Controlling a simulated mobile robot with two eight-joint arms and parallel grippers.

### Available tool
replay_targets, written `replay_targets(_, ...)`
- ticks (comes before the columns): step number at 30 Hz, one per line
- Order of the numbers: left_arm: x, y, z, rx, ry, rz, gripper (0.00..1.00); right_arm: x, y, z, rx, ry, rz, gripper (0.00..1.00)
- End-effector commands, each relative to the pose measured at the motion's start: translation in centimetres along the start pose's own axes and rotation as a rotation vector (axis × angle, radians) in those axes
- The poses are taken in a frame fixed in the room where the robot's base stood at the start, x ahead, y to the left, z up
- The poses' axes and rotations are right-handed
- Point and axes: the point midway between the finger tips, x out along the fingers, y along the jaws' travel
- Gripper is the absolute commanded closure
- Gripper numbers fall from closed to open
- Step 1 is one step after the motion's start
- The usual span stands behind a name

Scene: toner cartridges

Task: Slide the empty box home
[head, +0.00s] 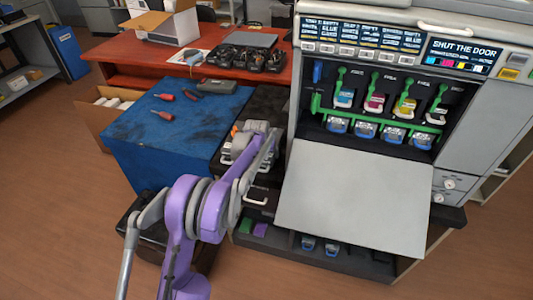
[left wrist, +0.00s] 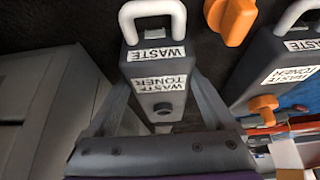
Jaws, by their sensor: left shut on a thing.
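In the left wrist view a grey waste toner box (left wrist: 160,72) with a pale loop handle stands between the two fingers of my left gripper (left wrist: 155,98). The gripper is shut on it. A second waste toner box (left wrist: 285,65) stands to the right, apart from it, with an orange cap near its lower end. In the head view my left gripper (head: 258,143) is beside the left side of the printer (head: 465,110), and my arm partly hides the boxes there. I cannot tell from these views which box is empty. My right gripper is not in view.
The printer's front door (head: 355,195) hangs open, with colour cartridges and a green bar above it. A blue-topped table (head: 180,135) with red-handled tools stands to the left. A red desk (head: 140,60) is behind. In the wrist view a grey panel (left wrist: 45,105) is close at left.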

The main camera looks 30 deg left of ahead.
Motion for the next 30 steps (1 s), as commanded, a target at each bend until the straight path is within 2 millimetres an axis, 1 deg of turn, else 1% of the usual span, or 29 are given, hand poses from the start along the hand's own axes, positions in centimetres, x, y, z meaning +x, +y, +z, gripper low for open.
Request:
replay_targets(1,0.0,0.0,0.0,0.0,0.0,0.0,0.83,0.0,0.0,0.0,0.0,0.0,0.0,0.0)
replay_targets(3,0.0,0.0,0.0,0.0,-0.001,0.0,0.95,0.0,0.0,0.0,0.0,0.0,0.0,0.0)
replay_targets(4,0.0,0.0,0.0,0.0,-0.001,0.0,1.0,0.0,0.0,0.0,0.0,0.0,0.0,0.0)
replay_targets(14,-0.1,0.0,0.0,0.0,0.0,0.0,1.0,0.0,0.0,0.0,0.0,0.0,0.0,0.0)
replay_targets(17,-0.3,0.0,-0.2,0.0,0.0,0.0,1.0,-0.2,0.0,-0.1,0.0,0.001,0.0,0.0)
replay_targets(30,-4.1,0.0,-2.2,0.0,0.001,0.0,1.0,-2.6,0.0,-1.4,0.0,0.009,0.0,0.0)
